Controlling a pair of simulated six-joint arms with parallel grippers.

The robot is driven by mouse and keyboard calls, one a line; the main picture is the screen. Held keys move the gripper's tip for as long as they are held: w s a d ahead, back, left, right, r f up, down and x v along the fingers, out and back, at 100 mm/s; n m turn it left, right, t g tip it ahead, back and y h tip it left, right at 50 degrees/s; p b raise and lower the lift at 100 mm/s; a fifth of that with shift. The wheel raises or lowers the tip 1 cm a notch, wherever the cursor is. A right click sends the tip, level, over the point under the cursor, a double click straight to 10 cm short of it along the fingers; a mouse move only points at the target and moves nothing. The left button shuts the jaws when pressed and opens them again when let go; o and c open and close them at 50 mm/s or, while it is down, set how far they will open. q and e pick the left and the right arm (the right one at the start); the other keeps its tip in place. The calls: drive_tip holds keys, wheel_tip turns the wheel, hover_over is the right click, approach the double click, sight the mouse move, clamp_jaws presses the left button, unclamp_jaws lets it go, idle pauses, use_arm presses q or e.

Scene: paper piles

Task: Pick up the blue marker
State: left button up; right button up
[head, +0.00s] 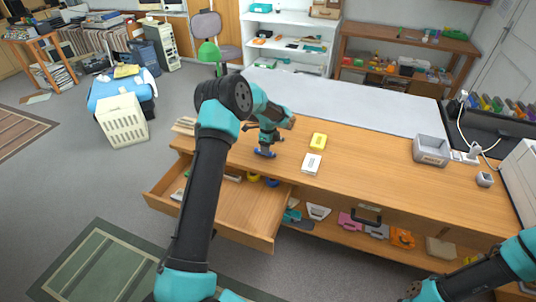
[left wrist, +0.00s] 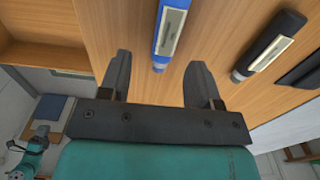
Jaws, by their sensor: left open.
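The blue marker (head: 265,153) lies on the wooden desktop near its front edge, at the tip of my left gripper. In the left wrist view the blue marker (left wrist: 170,32), with a pale label, lies just beyond the open fingers, roughly in line with the gap between them. My left gripper (left wrist: 157,70) is open, with nothing between its fingers. In the head view my left gripper (head: 267,144) points down over the desk and hides part of the marker. My right arm shows at the bottom right, but its gripper is out of the picture.
A black marker (left wrist: 268,48) lies to the right of the blue one. A yellow pad (head: 318,140) and a white box (head: 311,164) are nearby on the desk. An open drawer (head: 235,203) juts out in front. A grey tray (head: 432,150) stands further right, with clear desktop between.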

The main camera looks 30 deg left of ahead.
use_arm(q)
drive_tip(key=f, duration=0.4)
drive_tip(key=shift+w+a, duration=0.15)
drive_tip(key=shift+w, duration=0.05)
drive_tip(key=c, duration=1)
drive_tip(key=shift+c, duration=0.2)
drive_tip(key=shift+r, duration=1.5)
drive_tip(key=shift+s+r, duration=0.1)
drive_tip(key=shift+r, duration=0.2)
drive_tip(key=s+d+r, duration=0.1)
drive_tip(key=s+d, duration=0.7)
drive_tip(key=s, duration=0.5)
drive_tip(key=shift+s+d+r, duration=0.15)
drive_tip(key=shift+s+d, duration=0.05)
